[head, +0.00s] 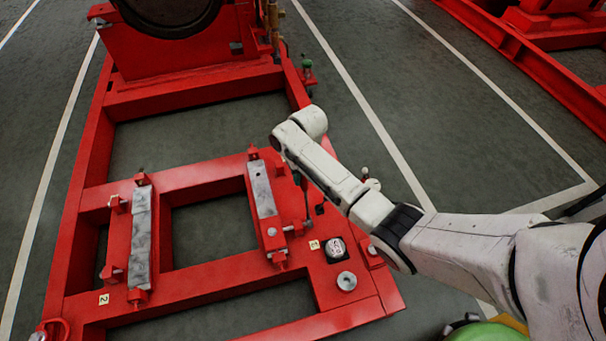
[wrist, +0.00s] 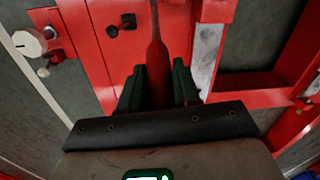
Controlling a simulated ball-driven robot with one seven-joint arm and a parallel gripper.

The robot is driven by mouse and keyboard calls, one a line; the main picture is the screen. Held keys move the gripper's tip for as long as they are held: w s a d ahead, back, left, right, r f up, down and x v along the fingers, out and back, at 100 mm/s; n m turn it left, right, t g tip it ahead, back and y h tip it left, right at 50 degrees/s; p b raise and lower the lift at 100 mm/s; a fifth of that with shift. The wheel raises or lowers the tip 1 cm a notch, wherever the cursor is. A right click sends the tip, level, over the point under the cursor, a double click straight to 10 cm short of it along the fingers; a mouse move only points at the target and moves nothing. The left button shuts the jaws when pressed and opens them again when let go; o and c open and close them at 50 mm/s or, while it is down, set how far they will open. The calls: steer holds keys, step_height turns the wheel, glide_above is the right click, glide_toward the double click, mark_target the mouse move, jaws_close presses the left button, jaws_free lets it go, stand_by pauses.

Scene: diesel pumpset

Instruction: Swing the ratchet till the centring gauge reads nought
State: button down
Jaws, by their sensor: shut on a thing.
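My gripper (wrist: 157,90) shows in the wrist view with its two dark green fingers on either side of the red handle of the ratchet (wrist: 156,55). It is shut on that handle. The handle runs away from the fingers to the top edge of the view. In the head view the ratchet's dark lever (head: 306,202) stands beside the right grey pad (head: 262,189), near its screw end. My forearm hides most of the gripper there. The centring gauge (head: 336,249) is a small round dial on the red frame, right of the tag marked 1. Its reading is too small to tell.
The red base frame (head: 95,160) has open bays and a second grey pad (head: 141,236) at left. A white knob (wrist: 28,43) sits left of the handle in the wrist view. A silver round fitting (head: 346,281) lies below the gauge.

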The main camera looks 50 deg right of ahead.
steer(key=shift+s+a+r+p, duration=0.3)
steer(key=shift+r+p, duration=0.05)
steer(key=shift+p, duration=0.35)
steer(key=s+a+f+t+h+p, duration=0.1)
steer(key=s+a+t+h, duration=0.4)
steer(key=s+a+t, duration=0.3)
steer(key=s, duration=0.4)
steer(key=shift+s, duration=0.15)
steer(key=shift+a+f, duration=0.1)
steer(key=c, duration=0.9)
jaws_free()
steer(key=shift+h, duration=0.3)
steer(key=p+v, duration=0.4)
steer(key=v, duration=0.6)
steer(key=shift+s+r, duration=0.2)
steer(key=shift+s, duration=0.15)
